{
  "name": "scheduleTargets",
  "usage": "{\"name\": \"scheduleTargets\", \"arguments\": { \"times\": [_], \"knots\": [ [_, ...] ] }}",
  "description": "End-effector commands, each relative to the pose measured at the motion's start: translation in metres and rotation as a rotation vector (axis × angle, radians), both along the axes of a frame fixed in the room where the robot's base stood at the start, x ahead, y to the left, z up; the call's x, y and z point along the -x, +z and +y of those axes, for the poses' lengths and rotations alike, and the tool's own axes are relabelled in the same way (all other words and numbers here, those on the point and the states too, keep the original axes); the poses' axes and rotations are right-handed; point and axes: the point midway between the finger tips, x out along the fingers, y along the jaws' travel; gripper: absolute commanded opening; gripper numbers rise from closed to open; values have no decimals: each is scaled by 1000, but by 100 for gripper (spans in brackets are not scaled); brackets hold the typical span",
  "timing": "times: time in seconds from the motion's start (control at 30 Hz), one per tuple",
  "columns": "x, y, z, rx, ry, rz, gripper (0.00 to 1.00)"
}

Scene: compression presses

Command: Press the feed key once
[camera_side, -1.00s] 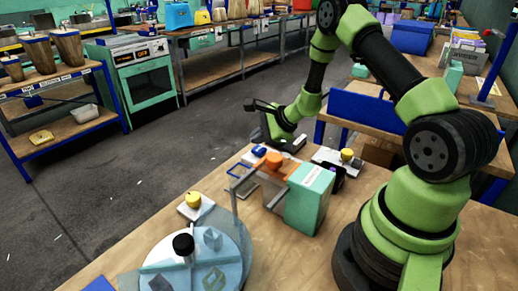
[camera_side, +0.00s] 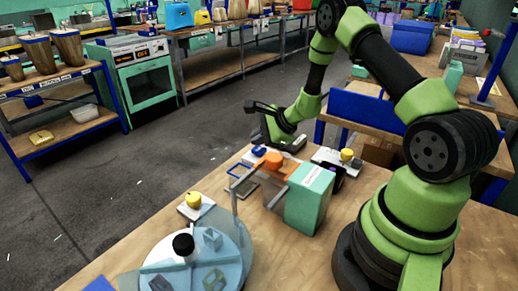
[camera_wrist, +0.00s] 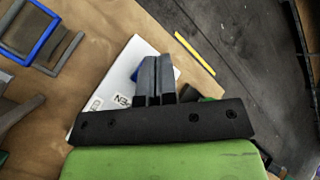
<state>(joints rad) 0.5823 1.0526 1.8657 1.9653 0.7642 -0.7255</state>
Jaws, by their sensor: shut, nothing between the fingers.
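My gripper (camera_wrist: 152,62) is shut and empty in the wrist view. Its fingers lie over a white plate (camera_wrist: 112,75) and partly hide a blue key (camera_wrist: 177,73) on it. Part of a dark label shows on the plate, but I cannot read it whole, so I cannot confirm this is the feed key. In the side view the blue key (camera_side: 259,151) sits at the far edge of the bench, left of my gripper's wrist. My fingertips are hard to make out there. I cannot tell whether they touch the key.
The press has an orange head (camera_side: 273,160) and a teal box (camera_side: 309,198). A blue frame (camera_side: 241,186) is beside it. Yellow knobs stand on white plates at left (camera_side: 193,200) and right (camera_side: 347,155). A round pale-blue table (camera_side: 195,268) is at the front.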

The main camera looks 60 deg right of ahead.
Motion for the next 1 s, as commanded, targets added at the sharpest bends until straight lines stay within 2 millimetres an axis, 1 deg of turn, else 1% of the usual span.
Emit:
{"name": "scheduleTargets", "arguments": {
  "times": [0.1,0.53,1.0],
  "knots": [
    [0,-4,0,0,1,1,0],
    [0,-5,0,0,1,1,0],
    [0,-10,0,0,1,1,0]
  ]
}}
